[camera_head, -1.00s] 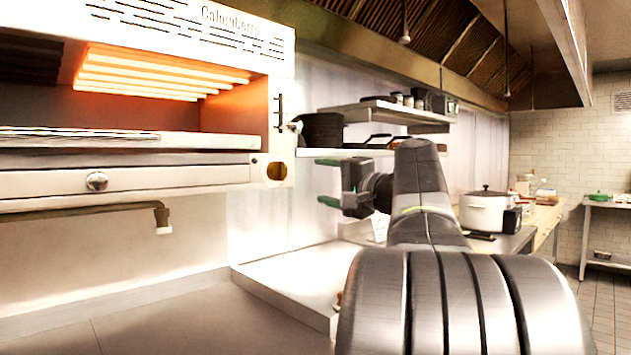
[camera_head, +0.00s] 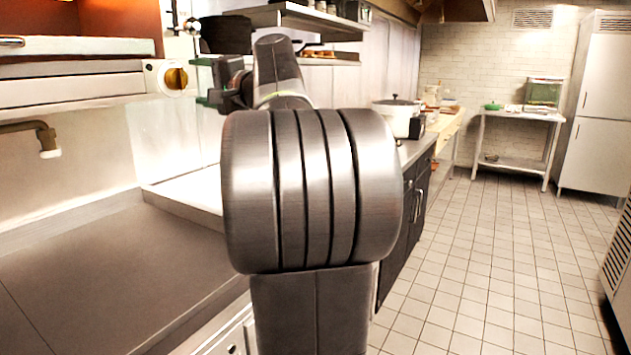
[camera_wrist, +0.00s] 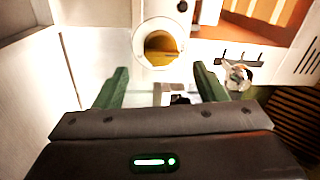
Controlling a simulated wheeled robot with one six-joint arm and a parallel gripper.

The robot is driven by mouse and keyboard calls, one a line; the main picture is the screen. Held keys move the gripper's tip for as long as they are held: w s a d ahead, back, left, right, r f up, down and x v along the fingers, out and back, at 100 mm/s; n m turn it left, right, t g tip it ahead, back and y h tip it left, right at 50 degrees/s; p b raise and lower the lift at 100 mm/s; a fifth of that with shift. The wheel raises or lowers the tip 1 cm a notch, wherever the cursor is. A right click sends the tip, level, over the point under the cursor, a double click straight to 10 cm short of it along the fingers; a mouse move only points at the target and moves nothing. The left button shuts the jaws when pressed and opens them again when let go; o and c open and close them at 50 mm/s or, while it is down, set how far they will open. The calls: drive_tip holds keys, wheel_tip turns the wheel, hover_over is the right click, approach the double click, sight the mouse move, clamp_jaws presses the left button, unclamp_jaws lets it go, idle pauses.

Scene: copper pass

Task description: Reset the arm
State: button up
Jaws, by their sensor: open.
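My gripper (camera_head: 202,81) is in the upper left of the head view, at the end of my raised arm. Its green fingers point left, towards the grill's right end. In the wrist view my gripper (camera_wrist: 160,72) has its two green fingers wide apart with nothing between them. Beyond the fingertips is the grill's round yellow knob (camera_wrist: 160,48), apart from them as far as I can tell. The knob also shows in the head view (camera_head: 176,78). My arm hides part of the shelf and counter behind it.
The grill (camera_head: 70,88) is at the upper left, above a grey counter (camera_head: 110,270). A white pot (camera_head: 396,117) stands on the counter beyond my arm. A side table (camera_head: 518,116) and a white fridge (camera_head: 595,120) are at the back right. The tiled floor (camera_head: 490,270) is clear.

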sight(184, 79)
drive_tip(key=x, duration=0.5)
drive_tip(key=shift+w+a+r+p, duration=0.15)
drive_tip(key=shift+w+a+p, duration=0.05)
drive_tip(key=shift+p, duration=0.1)
